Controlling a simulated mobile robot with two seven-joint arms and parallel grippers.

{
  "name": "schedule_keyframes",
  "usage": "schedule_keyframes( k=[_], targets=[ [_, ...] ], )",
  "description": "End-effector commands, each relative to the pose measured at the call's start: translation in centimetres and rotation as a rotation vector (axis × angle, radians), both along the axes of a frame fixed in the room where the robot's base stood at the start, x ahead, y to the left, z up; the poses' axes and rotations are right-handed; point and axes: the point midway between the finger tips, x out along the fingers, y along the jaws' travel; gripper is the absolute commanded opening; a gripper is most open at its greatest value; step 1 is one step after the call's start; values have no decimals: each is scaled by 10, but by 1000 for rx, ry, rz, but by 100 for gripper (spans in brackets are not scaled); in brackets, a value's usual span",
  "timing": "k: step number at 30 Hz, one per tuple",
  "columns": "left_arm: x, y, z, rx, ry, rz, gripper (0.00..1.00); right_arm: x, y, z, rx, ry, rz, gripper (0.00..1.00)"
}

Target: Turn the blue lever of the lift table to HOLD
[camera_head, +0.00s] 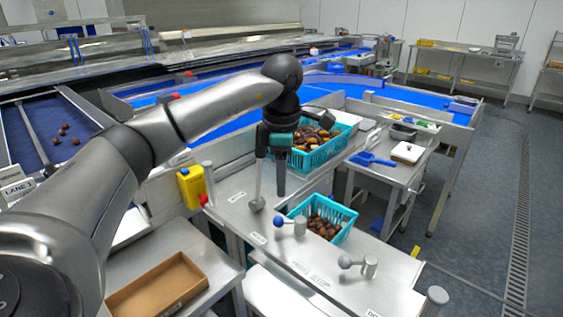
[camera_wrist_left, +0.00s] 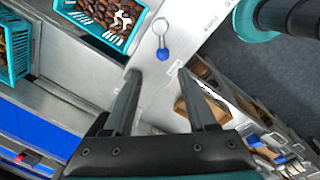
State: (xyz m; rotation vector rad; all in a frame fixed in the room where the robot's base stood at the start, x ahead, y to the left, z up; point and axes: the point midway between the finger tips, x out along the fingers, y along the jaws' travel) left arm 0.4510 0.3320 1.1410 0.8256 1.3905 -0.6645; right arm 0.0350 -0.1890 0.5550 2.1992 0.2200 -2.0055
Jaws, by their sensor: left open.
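The blue lever (camera_head: 278,222) is a short lever with a blue ball, on a grey round pivot on the steel panel (camera_head: 325,288). In the left wrist view the blue ball (camera_wrist_left: 162,54) points toward my gripper, with the pivot behind it. My left gripper (camera_head: 269,198) is open and empty above the panel. In the left wrist view its fingertips (camera_wrist_left: 158,70) lie either side of the ball's line, apart from it as far as I can tell. Small labels (camera_head: 257,238) lie near the lever; their text is too small to read. My right gripper is not in view.
A grey-ball lever (camera_head: 346,262) stands nearer on the panel. A small teal crate (camera_head: 347,234) of dates is close beside the blue lever, and a larger one (camera_head: 321,158) stands behind.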

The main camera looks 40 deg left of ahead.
Motion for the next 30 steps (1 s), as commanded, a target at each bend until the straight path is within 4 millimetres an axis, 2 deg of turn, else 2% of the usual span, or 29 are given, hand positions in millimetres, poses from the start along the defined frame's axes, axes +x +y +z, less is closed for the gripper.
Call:
schedule_keyframes(
  k=[3,9,30],
  targets=[
    [-1,-2,20,0,-1,0,57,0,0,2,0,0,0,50],
    [-3,-2,33,0,1,0,57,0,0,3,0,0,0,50],
    [-3,-2,33,1,2,1,57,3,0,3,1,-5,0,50]
  ],
)
